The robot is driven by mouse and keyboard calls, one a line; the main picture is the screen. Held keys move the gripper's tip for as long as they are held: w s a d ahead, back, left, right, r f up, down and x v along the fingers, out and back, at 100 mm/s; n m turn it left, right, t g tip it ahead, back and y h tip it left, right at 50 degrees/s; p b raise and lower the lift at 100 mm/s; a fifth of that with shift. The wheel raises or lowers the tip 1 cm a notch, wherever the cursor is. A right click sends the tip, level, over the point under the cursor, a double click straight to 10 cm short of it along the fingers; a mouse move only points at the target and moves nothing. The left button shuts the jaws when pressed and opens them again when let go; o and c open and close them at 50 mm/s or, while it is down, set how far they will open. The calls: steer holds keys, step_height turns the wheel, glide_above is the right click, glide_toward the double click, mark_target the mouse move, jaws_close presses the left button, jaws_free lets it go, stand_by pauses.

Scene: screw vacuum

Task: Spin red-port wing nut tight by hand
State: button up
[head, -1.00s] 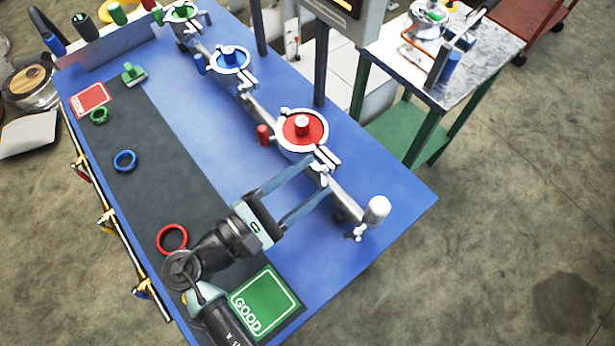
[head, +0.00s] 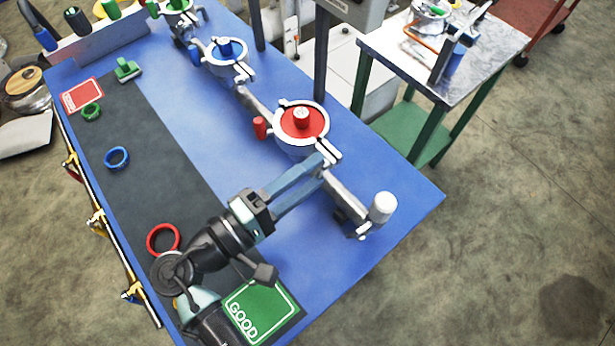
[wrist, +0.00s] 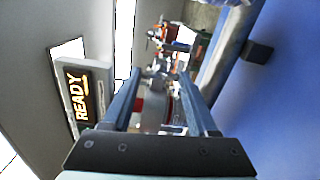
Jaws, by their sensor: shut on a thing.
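The red port (head: 302,122) is a red disc with a raised centre, ringed by a silver clamp (head: 279,138), on the pipe along the blue bench. The clamp's silver wing-nut end (head: 331,152) is at the port's lower right. My gripper (head: 322,166) reaches in from the lower left, its two long blue-grey fingers shut on the wing nut at this end. The fingertips mostly hide the nut, so its wings cannot be made out. In the wrist view, my gripper (wrist: 166,76) has its fingers on either side of silver clamp parts, with some red behind.
A red cylinder (head: 260,127) stands left of the port. A white-capped pipe end (head: 382,207) is close to the right of my fingers. Blue (head: 227,53) and green ports lie farther along. A red ring (head: 163,239) lies on the dark mat. A "READY" display (wrist: 80,95) shows in the wrist view.

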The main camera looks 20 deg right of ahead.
steer(key=m+b, duration=0.1)
steer(key=m, duration=0.1)
steer(key=m+b, duration=0.1)
steer(key=shift+f+m+b, duration=0.25)
steer(key=shift+m+b, duration=0.1)
steer(key=shift+m, duration=0.05)
steer(key=shift+r+m+b, duration=0.1)
steer(key=shift+m+b, duration=1.2)
steer(key=shift+m, duration=0.3)
steer(key=shift+a, duration=0.1)
steer(key=o, duration=1.4)
steer(key=shift+r, duration=0.1)
steer(key=v, duration=1.3)
steer(key=shift+b, duration=0.3)
